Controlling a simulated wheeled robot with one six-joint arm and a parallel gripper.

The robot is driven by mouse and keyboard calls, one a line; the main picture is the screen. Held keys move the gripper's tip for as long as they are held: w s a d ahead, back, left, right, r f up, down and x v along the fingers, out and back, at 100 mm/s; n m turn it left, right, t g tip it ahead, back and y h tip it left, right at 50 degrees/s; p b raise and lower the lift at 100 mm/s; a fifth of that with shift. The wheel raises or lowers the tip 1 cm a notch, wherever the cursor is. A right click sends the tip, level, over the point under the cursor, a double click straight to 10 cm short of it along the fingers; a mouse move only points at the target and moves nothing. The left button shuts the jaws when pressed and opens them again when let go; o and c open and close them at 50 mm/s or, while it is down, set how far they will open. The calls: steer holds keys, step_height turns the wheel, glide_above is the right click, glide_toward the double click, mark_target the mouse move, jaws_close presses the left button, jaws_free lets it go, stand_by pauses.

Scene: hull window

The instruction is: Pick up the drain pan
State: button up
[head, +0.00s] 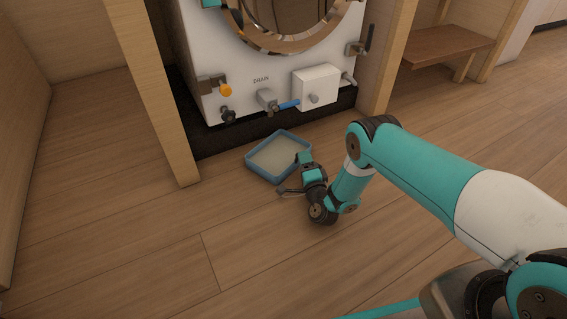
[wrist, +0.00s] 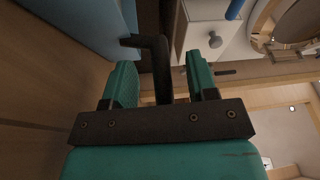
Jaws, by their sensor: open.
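The drain pan (head: 276,156) is a shallow, square blue tray with a pale inside, lying flat on the floor in front of the white panel. In the wrist view its blue side (wrist: 85,25) fills the upper left. My gripper (head: 302,172) is low at the pan's near right side. In the wrist view my gripper (wrist: 161,78) has its two teal fingers apart. A dark bent bar (wrist: 160,65) shows between them, its upper end turned towards the pan; I cannot tell whether it belongs to the pan. Contact with the pan is unclear.
The white panel (head: 230,88) with a round window, a blue-handled drain valve (head: 288,105) and several knobs stands behind the pan. Wooden posts (head: 163,110) flank it. A low wooden bench (head: 440,48) is at right. The floor (head: 150,255) at front left is clear.

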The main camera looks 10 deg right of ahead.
jaws_close()
steer(key=shift+r, duration=0.15)
steer(key=shift+r+p, duration=0.1)
steer(key=shift+p, duration=0.2)
